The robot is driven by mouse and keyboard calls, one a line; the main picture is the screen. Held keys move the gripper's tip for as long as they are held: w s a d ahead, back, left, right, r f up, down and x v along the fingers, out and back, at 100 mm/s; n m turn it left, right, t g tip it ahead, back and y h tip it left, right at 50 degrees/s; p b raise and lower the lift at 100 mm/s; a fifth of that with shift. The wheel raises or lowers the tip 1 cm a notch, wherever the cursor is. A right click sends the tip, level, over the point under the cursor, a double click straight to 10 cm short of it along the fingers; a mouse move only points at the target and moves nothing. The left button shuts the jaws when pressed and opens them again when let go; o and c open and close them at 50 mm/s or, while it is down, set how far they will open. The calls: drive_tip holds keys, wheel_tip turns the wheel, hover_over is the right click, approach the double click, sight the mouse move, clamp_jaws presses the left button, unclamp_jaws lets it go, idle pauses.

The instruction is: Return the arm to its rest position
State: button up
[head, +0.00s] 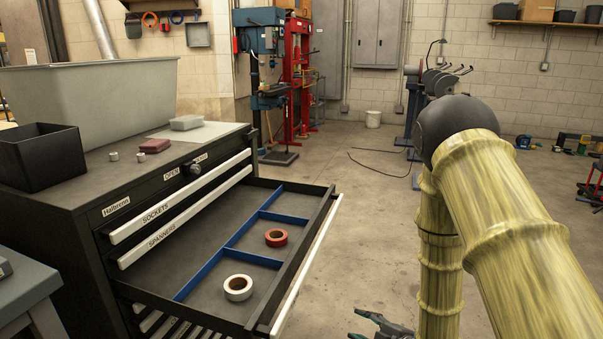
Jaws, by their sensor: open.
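My arm (510,230) shows at the right of the head view as yellow, bamboo-like tube links with a dark ball joint. It bends down from that joint in front of the floor. My gripper (362,325) is at the bottom edge, just right of the open drawer's front, and is partly cut off by the frame. Its dark fingers point left and are apart, with nothing seen between them.
A dark tool cabinet (112,178) stands at left. Its open drawer (205,268) has blue dividers and holds a red tape roll (276,238) and a white tape roll (238,288). Concrete floor (345,215) is clear between drawer and arm.

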drive_tip(key=s+d+f+m+g+h, duration=0.25)
drive_tip(key=s+f+m, duration=0.25)
drive_tip(key=s+f, duration=0.4)
drive_tip(key=s+d+f+m+g+h, duration=0.1)
drive_tip(key=s+f+m+g+h, duration=0.3)
drive_tip(key=s+f, duration=0.45)
drive_tip(key=s+d+f+m+g, duration=0.1)
drive_tip(key=s+f+m+g, duration=0.2)
drive_tip(key=s, duration=0.7)
drive_tip(key=s+f+m+g, duration=0.2)
drive_tip(key=s+m, duration=0.3)
drive_tip(key=s, duration=0.5)
wheel_tip(320, 180, up, 24)
drive_tip(key=p, duration=2.4)
drive_tip(key=shift+s+d+m+h, duration=0.15)
drive_tip(key=shift+s+m+h, duration=0.2)
drive_tip(key=shift+s+m, duration=0.05)
